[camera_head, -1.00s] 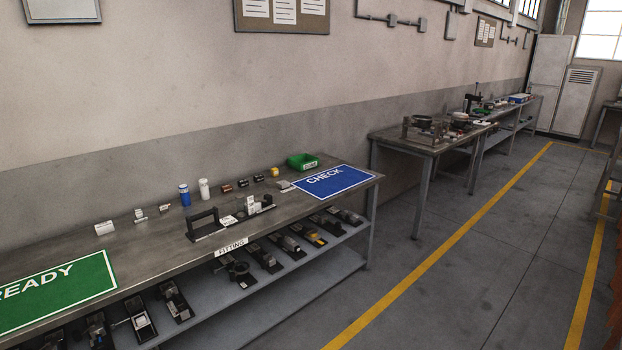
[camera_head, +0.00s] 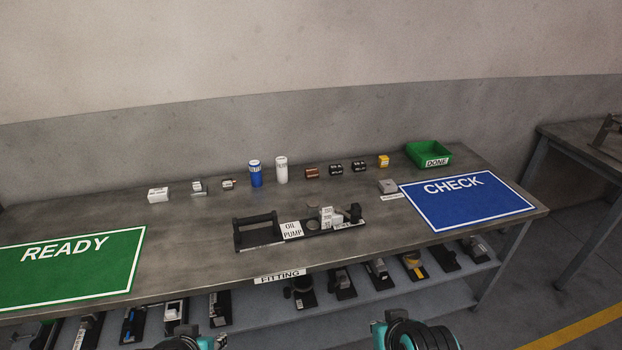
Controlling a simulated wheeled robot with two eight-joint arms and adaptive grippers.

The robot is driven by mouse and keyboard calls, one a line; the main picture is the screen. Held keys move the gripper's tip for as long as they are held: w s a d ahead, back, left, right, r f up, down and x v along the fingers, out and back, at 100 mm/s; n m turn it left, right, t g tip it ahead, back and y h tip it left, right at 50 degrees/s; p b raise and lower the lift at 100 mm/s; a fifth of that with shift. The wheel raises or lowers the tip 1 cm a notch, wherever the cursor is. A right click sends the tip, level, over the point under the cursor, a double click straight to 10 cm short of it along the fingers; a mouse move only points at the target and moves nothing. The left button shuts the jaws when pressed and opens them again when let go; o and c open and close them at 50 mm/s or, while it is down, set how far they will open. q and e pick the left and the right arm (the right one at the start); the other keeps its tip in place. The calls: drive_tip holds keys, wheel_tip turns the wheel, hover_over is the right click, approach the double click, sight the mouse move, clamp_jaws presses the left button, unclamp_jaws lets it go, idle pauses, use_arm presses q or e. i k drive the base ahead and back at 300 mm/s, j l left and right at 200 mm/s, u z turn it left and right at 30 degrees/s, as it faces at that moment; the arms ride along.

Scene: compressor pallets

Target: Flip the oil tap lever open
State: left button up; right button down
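I cannot make out an oil tap or its lever in the head view; any such part is too small to tell. A black holder with a handle-like frame (camera_head: 258,232) stands on the bench, beside a white label reading "OIL PUMP" (camera_head: 292,230). Small grey and white parts (camera_head: 327,217) and a black part (camera_head: 354,212) stand right of that label. Teal and black parts of my two arms show at the bottom edge, below the bench front. No gripper fingertips show, and nothing is seen held.
The bench (camera_head: 200,240) carries a green READY mat (camera_head: 120,282), a blue CHECK mat (camera_head: 470,212) and a green DONE bin (camera_head: 420,152). A blue bottle (camera_head: 256,178), a white bottle (camera_head: 281,173) and small parts line the back. Several units fill the lower shelf.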

sight(354, 216)
drive_tip(key=i+l+u, duration=0.5)
drive_tip(key=l, duration=0.2)
drive_tip(key=i+l+u, duration=0.25)
drive_tip(key=l, duration=0.15)
drive_tip(key=k+j, duration=0.05)
